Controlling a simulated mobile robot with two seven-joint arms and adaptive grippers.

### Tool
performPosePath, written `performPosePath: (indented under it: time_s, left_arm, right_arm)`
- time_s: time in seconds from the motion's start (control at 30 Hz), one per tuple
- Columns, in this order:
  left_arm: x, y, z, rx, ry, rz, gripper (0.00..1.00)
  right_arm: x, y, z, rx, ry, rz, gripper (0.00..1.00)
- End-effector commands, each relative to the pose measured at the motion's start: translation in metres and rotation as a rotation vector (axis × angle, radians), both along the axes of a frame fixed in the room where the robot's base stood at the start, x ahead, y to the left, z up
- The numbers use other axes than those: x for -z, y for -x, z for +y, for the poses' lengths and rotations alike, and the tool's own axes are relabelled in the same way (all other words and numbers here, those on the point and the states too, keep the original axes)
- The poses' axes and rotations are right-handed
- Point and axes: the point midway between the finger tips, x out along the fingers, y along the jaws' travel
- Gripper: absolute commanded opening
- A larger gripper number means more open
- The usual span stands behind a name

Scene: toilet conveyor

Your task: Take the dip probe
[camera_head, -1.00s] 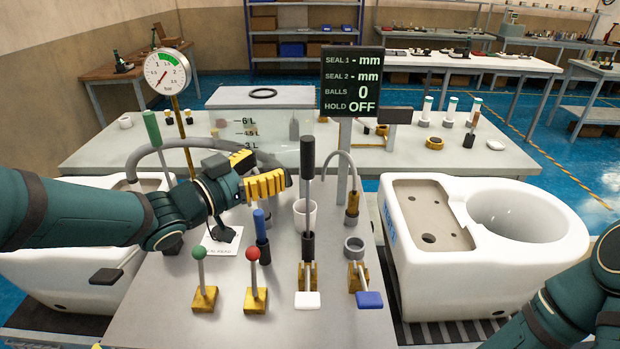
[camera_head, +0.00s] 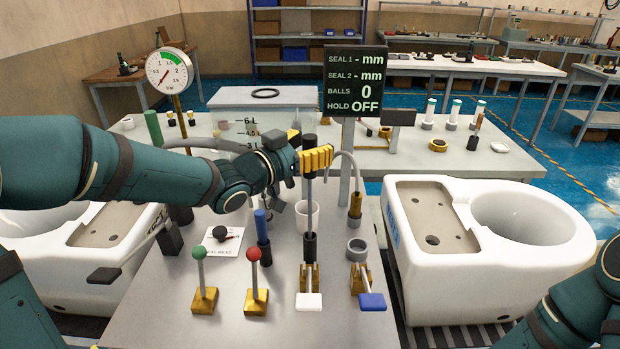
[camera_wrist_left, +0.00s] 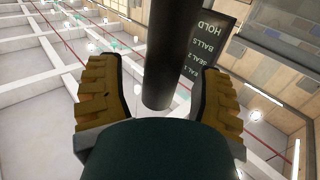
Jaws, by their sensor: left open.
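A thin upright rod with a black handle (camera_head: 308,142), which I take for the dip probe, stands in a black holder (camera_head: 309,247) on the grey bench. My left gripper (camera_head: 307,152) is at the handle, its yellow fingers open on either side of it. The left wrist view shows the dark handle (camera_wrist_left: 159,60) between the two spread fingers, with gaps on both sides. The near finger hides part of the handle in the head view. My right gripper is out of view; only parts of my right arm show at the lower right.
A white cup (camera_head: 307,214) and a blue-handled tool (camera_head: 262,226) stand close to the rod. A hooked hose (camera_head: 354,204) and the display (camera_head: 354,80) are just behind. Green (camera_head: 199,253) and red (camera_head: 253,255) knobbed levers stand in front. A white toilet (camera_head: 430,275) is at right.

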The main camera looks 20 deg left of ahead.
Motion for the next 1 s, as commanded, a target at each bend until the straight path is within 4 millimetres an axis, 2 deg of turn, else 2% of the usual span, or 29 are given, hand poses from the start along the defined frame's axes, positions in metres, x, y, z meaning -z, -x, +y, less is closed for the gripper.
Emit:
performPosePath:
  time_s: [0.13, 0.27, 0.3, 0.33, 0.6, 0.73, 0.87, 1.0]
  left_arm:
    - [0.0, 0.0, 0.0, 0.0, 0.0, 0.0, 0.68]
    - [0.0, 0.0, 0.0, 0.0, 0.0, 0.0, 0.22]
    - [0.0, 0.0, 0.0, 0.0, 0.0, 0.0, 0.08]
    - [0.0, 0.0, 0.0, 0.0, 0.0, 0.0, 0.0]
    - [-0.001, 0.0, 0.0, 0.0, 0.0, -0.001, 0.0]
    - [-0.007, 0.0, 0.0, 0.001, -0.001, -0.003, 0.0]
    - [-0.028, 0.001, 0.0, 0.0, -0.001, -0.006, 0.0]
    - [-0.062, 0.001, 0.0, 0.001, -0.002, -0.008, 0.0]
  right_arm:
    - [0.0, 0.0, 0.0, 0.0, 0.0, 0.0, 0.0]
    - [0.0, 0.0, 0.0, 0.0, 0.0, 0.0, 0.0]
    - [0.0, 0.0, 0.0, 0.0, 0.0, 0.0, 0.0]
    - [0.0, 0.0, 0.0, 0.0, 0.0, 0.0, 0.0]
    - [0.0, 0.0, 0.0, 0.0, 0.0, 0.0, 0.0]
    - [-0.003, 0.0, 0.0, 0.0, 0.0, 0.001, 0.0]
    - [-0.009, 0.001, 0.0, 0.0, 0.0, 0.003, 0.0]
    - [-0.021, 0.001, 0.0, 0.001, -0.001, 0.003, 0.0]
